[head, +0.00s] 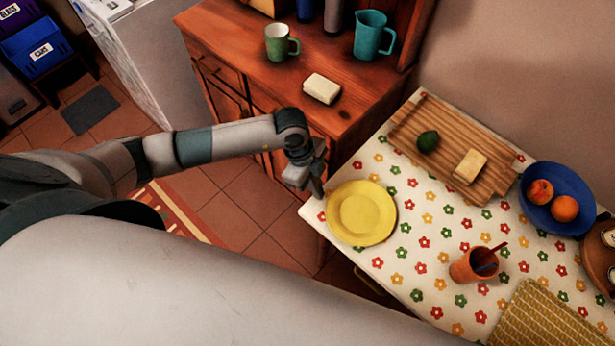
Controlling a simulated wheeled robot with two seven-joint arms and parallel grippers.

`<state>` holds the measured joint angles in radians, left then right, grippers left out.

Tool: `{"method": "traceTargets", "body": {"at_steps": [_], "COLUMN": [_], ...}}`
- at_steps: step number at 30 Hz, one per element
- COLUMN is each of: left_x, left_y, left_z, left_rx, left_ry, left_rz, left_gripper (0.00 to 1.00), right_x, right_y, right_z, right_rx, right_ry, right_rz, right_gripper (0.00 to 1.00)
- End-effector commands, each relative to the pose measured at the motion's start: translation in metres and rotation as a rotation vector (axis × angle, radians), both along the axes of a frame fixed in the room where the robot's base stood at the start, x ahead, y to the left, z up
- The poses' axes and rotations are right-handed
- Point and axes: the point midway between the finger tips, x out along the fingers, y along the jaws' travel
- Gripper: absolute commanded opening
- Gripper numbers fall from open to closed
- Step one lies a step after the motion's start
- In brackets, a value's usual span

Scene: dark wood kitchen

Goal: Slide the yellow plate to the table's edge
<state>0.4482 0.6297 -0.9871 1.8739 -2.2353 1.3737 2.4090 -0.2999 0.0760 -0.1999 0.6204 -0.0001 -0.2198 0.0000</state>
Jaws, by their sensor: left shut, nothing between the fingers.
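The yellow plate (361,212) lies flat on the table (450,262) with a flowered cloth, near the table's left corner. Its left rim is close to the table's left edge. My left gripper (317,192) is shut and empty, pointing down at the table's left edge, just left of the plate's upper left rim. I cannot tell whether its fingertips touch the plate. My right gripper is not in view.
A wooden board (408,143) with an avocado (428,141) and a yellow block (470,166) lies behind the plate. A blue bowl (536,212) of fruit, an orange cup (474,266) and a yellow cloth (548,318) are to the right. A wooden cabinet (290,85) stands behind my arm.

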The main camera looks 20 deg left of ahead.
Motion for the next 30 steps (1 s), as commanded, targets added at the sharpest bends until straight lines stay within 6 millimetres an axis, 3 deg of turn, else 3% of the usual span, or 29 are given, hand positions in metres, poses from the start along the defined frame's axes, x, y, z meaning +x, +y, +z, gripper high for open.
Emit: {"method": "traceTargets", "body": {"at_steps": [6, 30], "left_x": [-0.001, -0.002], "left_y": [-0.012, -0.022], "left_z": [0.0, 0.0], "left_rx": [0.001, 0.001], "left_ry": [0.001, 0.0], "left_rz": [0.001, 0.001], "left_gripper": [0.0, 0.0], "right_x": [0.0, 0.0], "right_y": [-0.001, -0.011], "right_z": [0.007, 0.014], "right_rx": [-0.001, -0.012], "right_ry": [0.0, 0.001], "right_rz": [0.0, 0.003], "right_gripper": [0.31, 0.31]}}
